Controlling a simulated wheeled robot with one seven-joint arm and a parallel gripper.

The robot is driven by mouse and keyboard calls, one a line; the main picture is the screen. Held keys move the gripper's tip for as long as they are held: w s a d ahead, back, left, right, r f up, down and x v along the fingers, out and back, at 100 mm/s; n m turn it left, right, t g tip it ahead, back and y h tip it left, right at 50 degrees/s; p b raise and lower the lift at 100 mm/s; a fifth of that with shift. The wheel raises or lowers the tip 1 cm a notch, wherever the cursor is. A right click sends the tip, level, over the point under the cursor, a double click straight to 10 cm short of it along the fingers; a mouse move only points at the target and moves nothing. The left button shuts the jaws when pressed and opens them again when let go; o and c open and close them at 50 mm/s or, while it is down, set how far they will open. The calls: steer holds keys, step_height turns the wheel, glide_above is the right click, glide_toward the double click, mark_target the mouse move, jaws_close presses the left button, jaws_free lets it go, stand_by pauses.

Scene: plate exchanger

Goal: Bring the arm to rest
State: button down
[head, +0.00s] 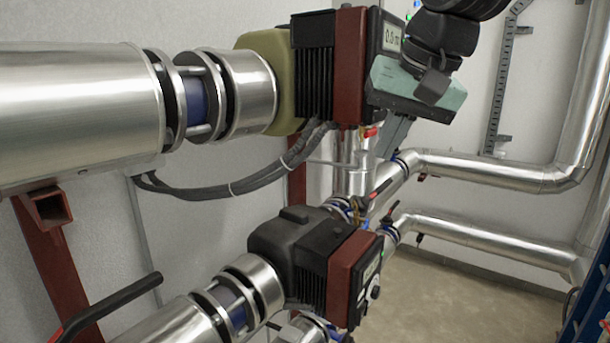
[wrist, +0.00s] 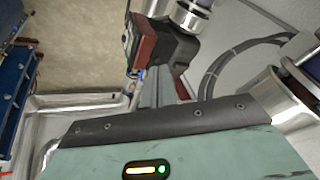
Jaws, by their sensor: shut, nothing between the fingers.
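My gripper (head: 391,141) hangs at the upper right of the head view, just right of the upper pump's dark red front. Its teal body is tilted, and its grey fingers point down, together and empty. In the wrist view, the fingers (wrist: 157,86) show beyond the teal housing, which carries a yellow and green light strip. The fingers appear apart from the pipes and pumps. The fingertips are small in both views, so their exact clearance is hard to tell.
The upper pump (head: 350,62) is close left of my gripper. The lower pump (head: 325,262) sits below it. Silver pipes (head: 480,168) run along the right wall. A black-handled lever (head: 112,305) stands at lower left. The floor (head: 455,300) at right is bare.

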steer(key=s+d+f+n+g+h+b, duration=0.1)
steer(key=s+f+n, duration=0.3)
steer(key=s+f, duration=0.7)
steer(key=s+d+f+n+g+h+b, duration=0.1)
steer(key=s+f+n+g+b, duration=0.2)
steer(key=s+f, duration=0.8)
step_height(320, 180, down, 7)
steer(key=shift+s+n, duration=0.4)
steer(key=shift+n, duration=0.3)
